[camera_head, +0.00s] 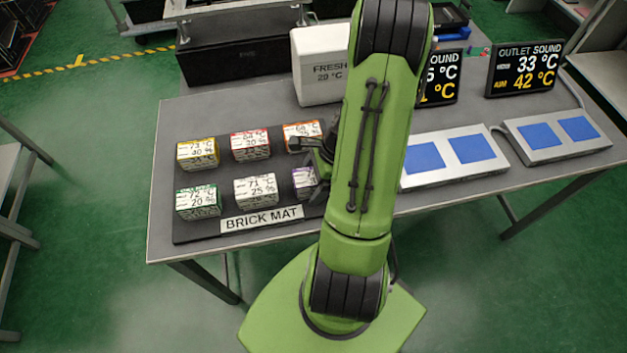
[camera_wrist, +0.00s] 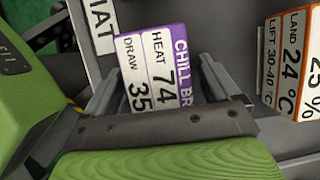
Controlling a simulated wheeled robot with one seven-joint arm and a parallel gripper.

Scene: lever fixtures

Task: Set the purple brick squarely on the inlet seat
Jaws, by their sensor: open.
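The purple brick (camera_head: 304,181) sits at the front right of the brick mat in the head view, partly hidden by my arm. In the wrist view the purple brick (camera_wrist: 165,62) shows a white printed face reading "CHILL BR", "HEAT 74" and "DRAW 35". My gripper (camera_wrist: 158,68) is open, with one finger on each side of this brick; I cannot tell whether either touches it. In the head view my gripper (camera_head: 315,163) is mostly hidden by the arm. A grey fixture with two blue pads (camera_head: 447,158) stands right of my arm; its display's title is hidden, so I cannot read "inlet".
The brick mat (camera_head: 262,219) also holds yellow, red, orange (camera_head: 302,133), green and white bricks. A second blue-padded fixture (camera_head: 558,131) stands farther right, by the "OUTLET SOUND" display (camera_head: 526,68). A white "FRESH" box (camera_head: 318,66) stands behind the mat.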

